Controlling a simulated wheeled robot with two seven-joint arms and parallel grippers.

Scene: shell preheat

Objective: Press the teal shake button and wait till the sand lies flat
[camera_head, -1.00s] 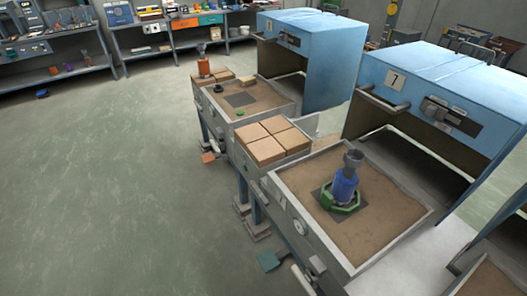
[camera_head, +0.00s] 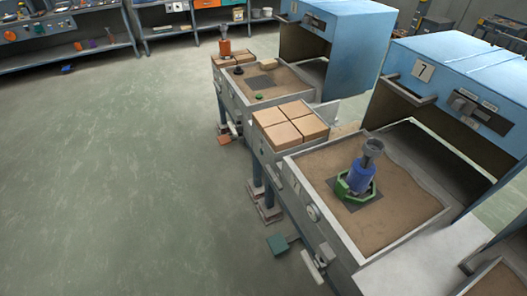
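A teal square pad (camera_head: 277,243) sits low at the front of the near station, on a grey bracket; it is the only teal button-like thing in view. Above it is the near sand tray (camera_head: 304,165), a grey-rimmed box of brown sand (camera_head: 410,172). The sand looks mostly level, with an uneven edge at the right. A blue cylinder (camera_head: 361,179) with a grey cup-shaped top stands in a green clamp-like ring (camera_head: 343,190) on a dark square plate in the sand. Neither of my grippers shows.
A blue oven-like box (camera_head: 455,62) marked 7 stands behind the near tray. Tan blocks (camera_head: 290,122) lie between it and a farther sand tray (camera_head: 281,94), which has an orange-based part (camera_head: 224,46). Open floor (camera_head: 110,190) lies left.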

